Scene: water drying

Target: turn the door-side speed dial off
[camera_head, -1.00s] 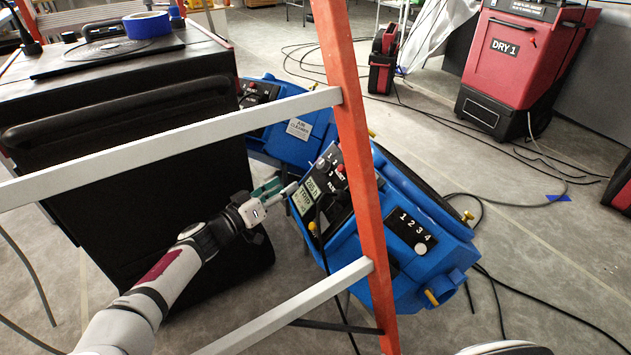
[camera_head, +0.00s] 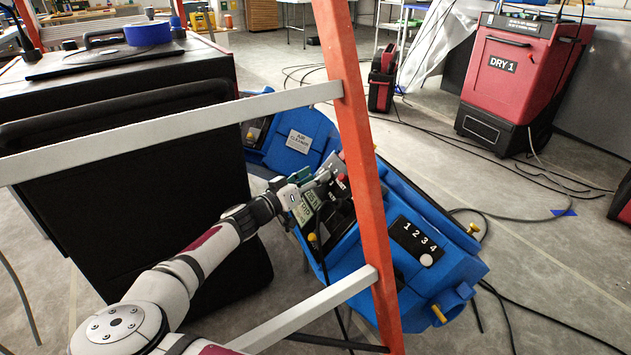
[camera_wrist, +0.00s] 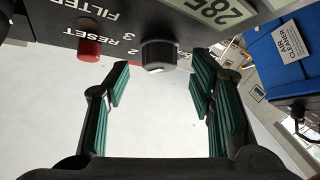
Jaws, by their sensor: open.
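A black speed dial (camera_wrist: 158,55) sits on a dark control panel in the wrist view, with the numbers 3 and 2 near it and a small light mark at its lower edge. My gripper (camera_wrist: 162,88) is open, its green-padded fingers on either side and just short of the dial, with nothing between them. In the head view my gripper (camera_head: 318,182) is at the panel of the nearer blue machine (camera_head: 340,250), and it hides the dial there. I cannot tell from these views which machine is door-side.
A red reset button (camera_wrist: 90,48) and a display (camera_wrist: 215,12) flank the dial. An orange ladder rail (camera_head: 358,150) and a grey rung (camera_head: 170,133) cross in front. A second blue machine (camera_head: 300,140) stands behind. A black case (camera_head: 120,200) is left of my arm.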

